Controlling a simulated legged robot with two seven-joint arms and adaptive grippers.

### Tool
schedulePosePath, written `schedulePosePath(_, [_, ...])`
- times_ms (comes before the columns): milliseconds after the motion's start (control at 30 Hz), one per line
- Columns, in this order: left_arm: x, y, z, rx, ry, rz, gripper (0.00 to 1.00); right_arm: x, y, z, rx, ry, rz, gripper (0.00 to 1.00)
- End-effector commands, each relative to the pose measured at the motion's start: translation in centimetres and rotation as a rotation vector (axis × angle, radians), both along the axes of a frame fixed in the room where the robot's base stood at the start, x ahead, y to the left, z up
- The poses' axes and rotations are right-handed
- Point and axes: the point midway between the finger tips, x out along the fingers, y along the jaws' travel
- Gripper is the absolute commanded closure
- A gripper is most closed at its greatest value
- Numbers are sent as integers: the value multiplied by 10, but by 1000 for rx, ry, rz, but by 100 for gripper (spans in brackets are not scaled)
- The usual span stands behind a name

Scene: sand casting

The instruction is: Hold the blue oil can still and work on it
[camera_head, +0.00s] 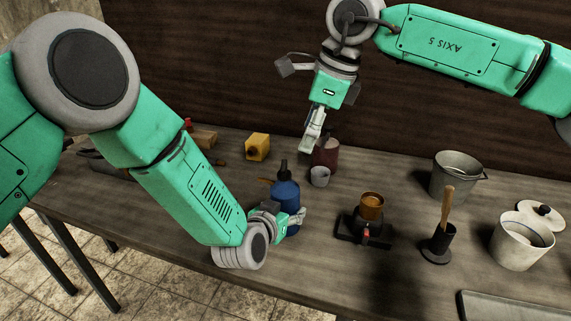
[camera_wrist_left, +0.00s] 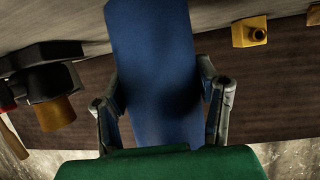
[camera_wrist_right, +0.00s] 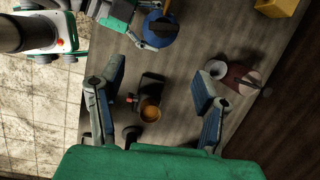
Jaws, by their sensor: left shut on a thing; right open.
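The blue oil can (camera_head: 286,196) stands upright on the table with a dark spout on top. My left gripper (camera_head: 292,222) is shut on its side, low over the table. In the left wrist view the blue body (camera_wrist_left: 155,70) fills the space between the two fingers (camera_wrist_left: 163,108). The can also shows in the right wrist view (camera_wrist_right: 161,30). My right gripper (camera_head: 311,146) is open and empty, above the table behind and to the right of the can. In the right wrist view its fingers (camera_wrist_right: 155,105) are wide apart, with nothing between them at their height.
A dark red vessel (camera_head: 327,154) and a small grey cup (camera_head: 319,176) stand behind the can. A dark stand with a copper cup (camera_head: 371,205) is to its right.

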Motion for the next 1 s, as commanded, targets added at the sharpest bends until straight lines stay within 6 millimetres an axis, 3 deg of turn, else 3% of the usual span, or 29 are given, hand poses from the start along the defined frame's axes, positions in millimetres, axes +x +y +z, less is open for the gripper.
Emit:
schedulePosePath(133, [-1,2,-3,3,5,1,94,5,0,19,78,0,83,41])
schedulePosePath(267, [-1,2,-3,2,4,1,94,6,3,19,99,-1,114,41])
schedulePosePath(700, [-1,2,-3,2,4,1,94,13,33,-54,100,1,115,41])
schedulePosePath(1000, [-1,1,-3,2,4,1,94,17,45,-84,99,-1,114,41])
